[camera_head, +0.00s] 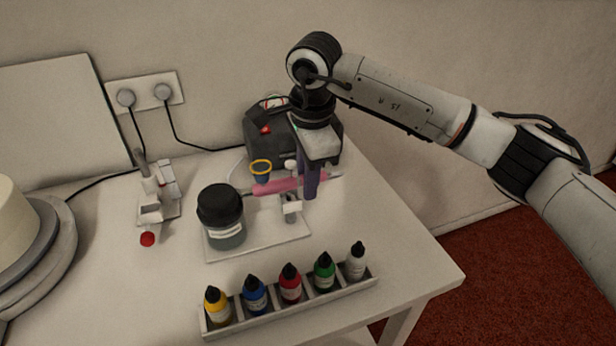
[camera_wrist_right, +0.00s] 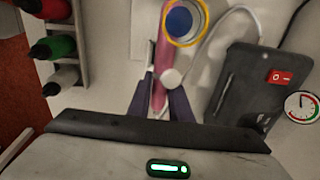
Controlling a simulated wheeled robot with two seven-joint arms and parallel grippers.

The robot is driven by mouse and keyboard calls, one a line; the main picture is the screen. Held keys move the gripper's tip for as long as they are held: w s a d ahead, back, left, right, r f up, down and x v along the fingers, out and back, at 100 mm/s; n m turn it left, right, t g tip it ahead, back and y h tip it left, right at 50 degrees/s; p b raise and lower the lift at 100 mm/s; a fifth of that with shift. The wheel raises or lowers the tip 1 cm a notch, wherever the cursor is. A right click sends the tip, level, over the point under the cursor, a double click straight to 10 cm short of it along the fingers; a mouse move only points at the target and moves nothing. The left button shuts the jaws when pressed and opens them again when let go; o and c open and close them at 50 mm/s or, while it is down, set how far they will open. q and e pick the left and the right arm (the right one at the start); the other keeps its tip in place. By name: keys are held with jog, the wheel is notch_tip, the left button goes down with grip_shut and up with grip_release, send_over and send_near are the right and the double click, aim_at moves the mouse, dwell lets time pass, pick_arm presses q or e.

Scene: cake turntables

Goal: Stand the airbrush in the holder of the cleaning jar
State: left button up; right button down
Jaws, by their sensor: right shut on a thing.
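The pink airbrush (camera_head: 275,186) lies roughly level, its blue cup with a yellow rim (camera_head: 261,169) on top. Its thin tip points left towards the cleaning jar (camera_head: 222,225), which has a black lid. A small white holder (camera_head: 291,207) stands on the jar's right, below the airbrush; I cannot tell whether they touch. My right gripper (camera_head: 310,188) reaches down from above and is shut on the airbrush. In the wrist view the pink body (camera_wrist_right: 163,50) passes between my right gripper's dark fingers (camera_wrist_right: 161,98). My left gripper is not in view.
A rack of several paint bottles (camera_head: 290,298) stands in front. A dark compressor (camera_head: 262,128) with a red switch is behind, near the wall. The table's right edge is close.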

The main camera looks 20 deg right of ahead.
dwell(0.4)
jog(key=shift+f, duration=0.3)
jog(key=c, duration=1.5)
grip_release()
jog(key=shift+c, duration=0.2)
